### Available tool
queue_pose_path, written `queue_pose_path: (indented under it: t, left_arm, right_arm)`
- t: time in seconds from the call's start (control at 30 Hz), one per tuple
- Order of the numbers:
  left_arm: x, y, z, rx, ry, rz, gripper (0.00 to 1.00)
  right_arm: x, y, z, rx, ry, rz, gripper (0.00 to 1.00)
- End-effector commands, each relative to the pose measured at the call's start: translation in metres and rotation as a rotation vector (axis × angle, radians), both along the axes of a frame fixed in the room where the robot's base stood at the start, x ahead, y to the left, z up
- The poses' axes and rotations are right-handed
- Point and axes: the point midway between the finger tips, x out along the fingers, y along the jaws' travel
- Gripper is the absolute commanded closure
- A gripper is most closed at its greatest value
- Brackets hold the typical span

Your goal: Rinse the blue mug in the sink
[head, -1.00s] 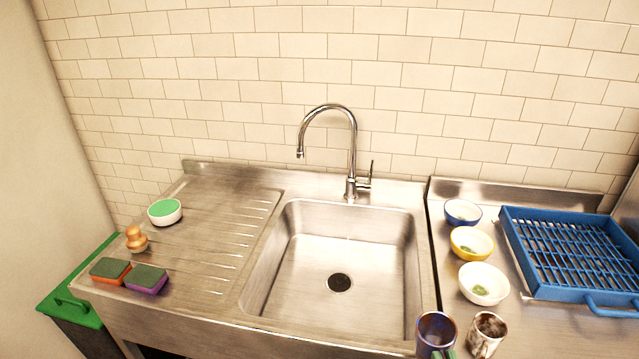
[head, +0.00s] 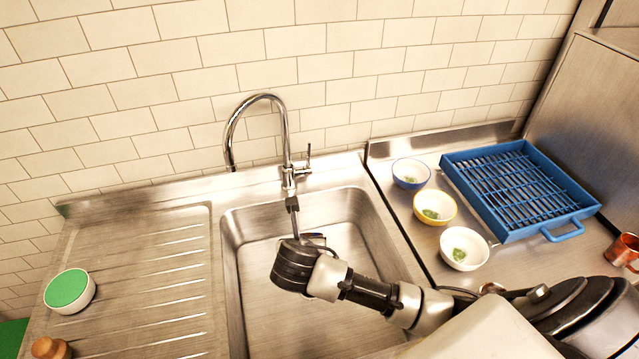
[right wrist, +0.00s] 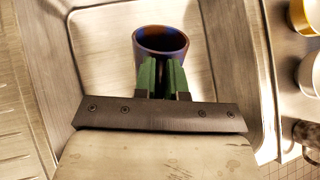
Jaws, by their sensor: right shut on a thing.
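The blue mug (right wrist: 162,42) is in my right gripper (right wrist: 162,76), whose green fingers are shut on its near side. In the right wrist view its open rim faces the camera and its inside looks dark and brownish. The sink basin (head: 245,250) lies under the mug. In the head view my right arm reaches in from the right over the basin, and my wrist hides most of the mug. The tap (head: 287,150) arches behind the basin, its spout end left of the mug. No water shows. My left gripper is out of view.
Blue-rimmed (head: 411,173), yellow (head: 434,206) and white (head: 464,248) bowls with green scraps stand right of the sink, beside a blue rack (head: 575,218). A copper mug (head: 622,250) is far right. A stained mug (right wrist: 309,132) stands nearby. The ribbed drainboard (head: 150,270) is largely clear.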

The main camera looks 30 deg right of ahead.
Motion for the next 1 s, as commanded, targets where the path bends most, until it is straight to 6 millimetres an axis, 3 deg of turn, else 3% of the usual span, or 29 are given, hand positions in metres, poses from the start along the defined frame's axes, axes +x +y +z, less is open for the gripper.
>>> queue_pose_path:
  t: [0.03, 0.17, 0.3, 0.5, 0.6, 0.77, 1.0]
  left_arm:
    - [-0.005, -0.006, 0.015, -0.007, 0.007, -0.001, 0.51]
    - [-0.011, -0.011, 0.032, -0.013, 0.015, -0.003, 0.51]
    - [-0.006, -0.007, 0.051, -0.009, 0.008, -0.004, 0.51]
    - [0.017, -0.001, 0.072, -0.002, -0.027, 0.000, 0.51]
    - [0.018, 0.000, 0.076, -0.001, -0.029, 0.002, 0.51]
    - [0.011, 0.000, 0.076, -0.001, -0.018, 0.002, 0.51]
    - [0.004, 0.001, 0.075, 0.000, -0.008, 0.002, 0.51]
  right_arm:
    - [0.011, -0.005, 0.014, 0.050, 0.063, -0.097, 1.00]
    - [0.020, -0.017, 0.021, 0.233, 0.228, -0.337, 1.00]
    - [0.025, -0.031, 0.042, 0.442, 0.345, -0.549, 1.00]
    - [0.024, -0.048, 0.083, 0.663, 0.416, -0.721, 1.00]
    - [0.023, -0.051, 0.096, 0.719, 0.431, -0.754, 1.00]
    - [0.022, -0.052, 0.097, 0.743, 0.439, -0.770, 1.00]
    - [0.022, -0.052, 0.076, 0.741, 0.440, -0.768, 1.00]
